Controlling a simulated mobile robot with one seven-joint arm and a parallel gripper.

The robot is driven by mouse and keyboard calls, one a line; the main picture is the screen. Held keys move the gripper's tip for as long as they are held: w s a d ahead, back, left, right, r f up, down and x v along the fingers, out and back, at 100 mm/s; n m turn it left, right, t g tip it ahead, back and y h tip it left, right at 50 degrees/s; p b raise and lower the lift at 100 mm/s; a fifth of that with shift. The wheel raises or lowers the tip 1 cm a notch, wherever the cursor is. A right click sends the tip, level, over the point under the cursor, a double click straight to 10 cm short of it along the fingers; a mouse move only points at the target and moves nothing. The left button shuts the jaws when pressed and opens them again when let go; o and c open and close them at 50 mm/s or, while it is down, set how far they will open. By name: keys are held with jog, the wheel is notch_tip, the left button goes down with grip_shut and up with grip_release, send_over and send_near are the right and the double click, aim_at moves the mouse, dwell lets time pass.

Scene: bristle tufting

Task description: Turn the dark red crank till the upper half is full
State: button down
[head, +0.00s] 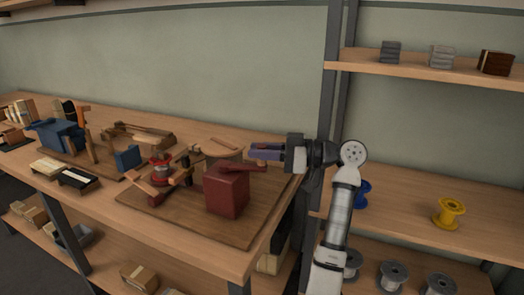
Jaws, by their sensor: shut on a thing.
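The dark red crank (243,167) lies across the top of a dark red box (227,190) on a brown board at the right part of the bench. My gripper (256,152) reaches in from the right, its fingers pointing left just above the crank's right end. It is shut on what appears to be the crank's handle, though the fingers hide the grip. A round wooden piece (222,147) sits behind the crank. The half to be filled cannot be made out at this size.
The brown board (255,222) also bears a red spool-like part (161,172) and wooden arms left of the box. A blue machine (58,135) and trays (76,179) stand farther left. A shelf with a yellow spool (449,211) is right of my arm.

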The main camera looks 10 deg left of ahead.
jog(key=shift+f, duration=0.1)
jog(key=c, duration=1.3)
grip_release()
jog(key=d, duration=0.4)
jog(key=w+d+b, duration=0.1)
jog(key=d, duration=0.8)
jog(key=shift+w+d, duration=0.25)
jog(key=shift+d, duration=0.1)
